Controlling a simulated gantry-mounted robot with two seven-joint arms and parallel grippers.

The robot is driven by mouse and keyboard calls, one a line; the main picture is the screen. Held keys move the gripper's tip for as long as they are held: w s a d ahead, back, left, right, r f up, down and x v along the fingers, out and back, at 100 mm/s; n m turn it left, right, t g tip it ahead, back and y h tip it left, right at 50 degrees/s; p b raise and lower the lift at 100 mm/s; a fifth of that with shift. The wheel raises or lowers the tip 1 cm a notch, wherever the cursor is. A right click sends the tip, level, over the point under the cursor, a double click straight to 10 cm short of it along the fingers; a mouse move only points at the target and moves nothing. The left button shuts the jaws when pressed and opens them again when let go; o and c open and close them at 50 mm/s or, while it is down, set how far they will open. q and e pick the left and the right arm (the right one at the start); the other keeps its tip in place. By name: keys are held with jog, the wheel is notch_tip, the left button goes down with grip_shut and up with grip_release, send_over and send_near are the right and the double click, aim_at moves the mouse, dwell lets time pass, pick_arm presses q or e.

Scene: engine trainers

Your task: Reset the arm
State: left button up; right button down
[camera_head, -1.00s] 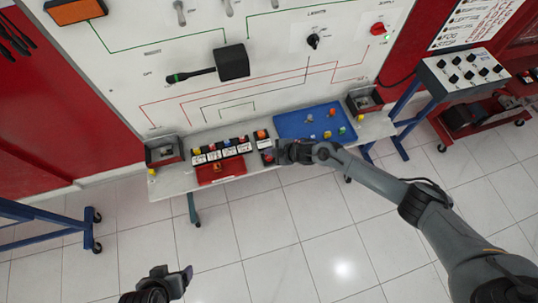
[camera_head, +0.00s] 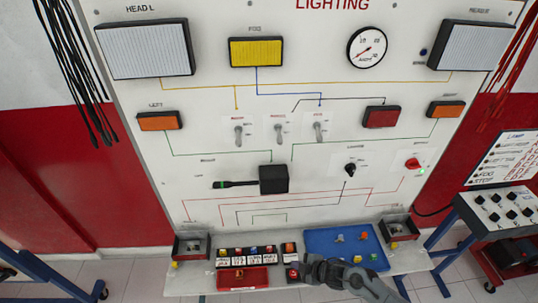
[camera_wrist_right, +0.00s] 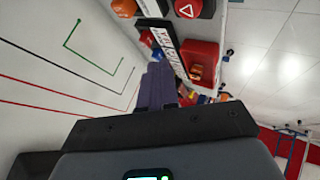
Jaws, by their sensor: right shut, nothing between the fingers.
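My right arm comes in from the bottom right of the head view. Its gripper (camera_head: 308,268) is over the front of the shelf, between the row of labelled switches and the blue tray. In the right wrist view the dark fingers (camera_wrist_right: 160,85) are together with nothing between them, pointing toward the red tray and labelled strip. My left arm and gripper are not in the head view.
The white lighting board (camera_head: 330,130) rises behind the shelf (camera_head: 190,283). The shelf carries a red tray (camera_head: 243,287), a blue tray (camera_head: 375,238) with several small coloured parts, and a small box at each end. A switch panel (camera_head: 500,208) stands at right.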

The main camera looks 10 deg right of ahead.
jog(key=s+a+f+g, duration=0.2)
jog(key=s+f, duration=0.5)
jog(key=s, duration=0.1)
jog(key=s+a+r+m+y, duration=0.2)
jog(key=s+a+r+m, duration=0.15)
jog(key=s+a, duration=0.95)
jog(key=s+d+r+m+g+h+p, duration=0.1)
jog(key=s+d+r+m+h, duration=0.4)
jog(key=d+r, duration=0.5)
jog(key=s+d+r+m+g+h, duration=0.1)
jog(key=s+d+r+m+h, duration=0.1)
jog(key=s+d+r+m, duration=0.55)
notch_tip(320, 180, up, 18)
jog(key=w+d+n+p, duration=0.1)
jog(key=w+p, duration=0.2)
jog(key=p, duration=1.3)
jog(key=shift+d+r+n, duration=0.15)
jog(key=shift+d+n, duration=0.05)
jog(key=shift+n, duration=0.1)
